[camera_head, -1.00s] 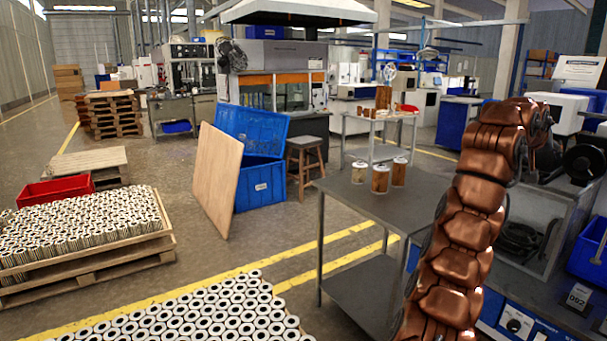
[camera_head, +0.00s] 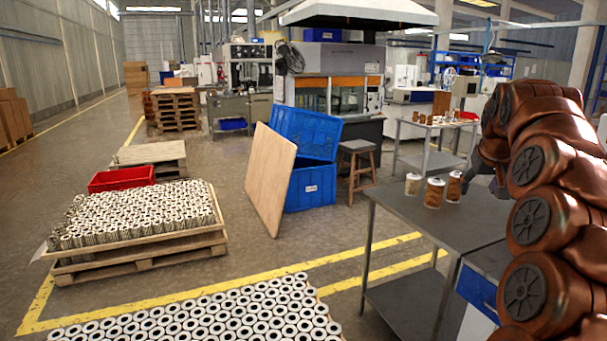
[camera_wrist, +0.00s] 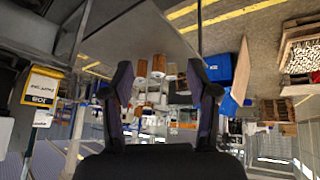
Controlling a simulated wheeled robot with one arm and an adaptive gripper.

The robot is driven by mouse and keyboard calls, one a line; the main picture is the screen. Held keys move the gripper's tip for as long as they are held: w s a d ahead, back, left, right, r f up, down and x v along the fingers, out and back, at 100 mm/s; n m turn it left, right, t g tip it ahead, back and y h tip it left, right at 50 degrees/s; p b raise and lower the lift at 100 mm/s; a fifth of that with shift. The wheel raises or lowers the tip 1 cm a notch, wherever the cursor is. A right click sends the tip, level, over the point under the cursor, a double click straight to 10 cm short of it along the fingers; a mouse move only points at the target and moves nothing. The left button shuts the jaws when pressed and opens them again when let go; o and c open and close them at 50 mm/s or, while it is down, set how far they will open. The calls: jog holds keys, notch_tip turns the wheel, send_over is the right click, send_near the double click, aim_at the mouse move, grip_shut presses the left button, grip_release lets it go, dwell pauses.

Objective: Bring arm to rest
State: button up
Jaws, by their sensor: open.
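Three filter cartridges stand upright on the grey metal table (camera_head: 415,215): a pale one (camera_head: 412,184), a brown-and-white one (camera_head: 434,193) and a browner one (camera_head: 454,187). My gripper (camera_wrist: 160,82) is open, with nothing between its fingers. In the wrist view, which looks upside down, the table (camera_wrist: 150,32) is at the top and some cartridges (camera_wrist: 158,66) show in the gap beyond the fingertips. In the head view my brown arm is bent at the right edge, and the gripper end is mostly hidden behind it, just right of the cartridges.
A pallet of many cartridges (camera_head: 140,225) stands at left, with a red crate (camera_head: 122,179) behind it. More cartridges (camera_head: 200,320) fill the bottom. A wooden board (camera_head: 270,180) leans by blue crates (camera_head: 310,186). A stool (camera_head: 357,165) stands near. Floor between is open.

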jog(key=s+a+f+n+g+y+p, duration=0.1)
jog(key=s+a+f+n+g, duration=0.15)
jog(key=s+a, duration=0.65)
jog(key=s+a+f+n+g+y+p, duration=0.1)
jog(key=s+a+f, duration=0.2)
jog(key=s+a, duration=0.55)
jog(key=s+a+f+g+p, duration=0.1)
jog(key=s+a+f, duration=0.2)
jog(key=s, duration=0.6)
jog(key=s+a+f+g+p, duration=0.1)
jog(key=s+f, duration=0.4)
jog(key=s, duration=0.5)
jog(key=s+a+f+m+g+p, duration=0.1)
jog(key=s+a+f, duration=0.3)
jog(key=s, duration=0.5)
jog(key=shift+s+a+f+g+y, duration=0.15)
jog(key=shift+s+a+g+y, duration=0.15)
jog(key=shift+g, duration=0.45)
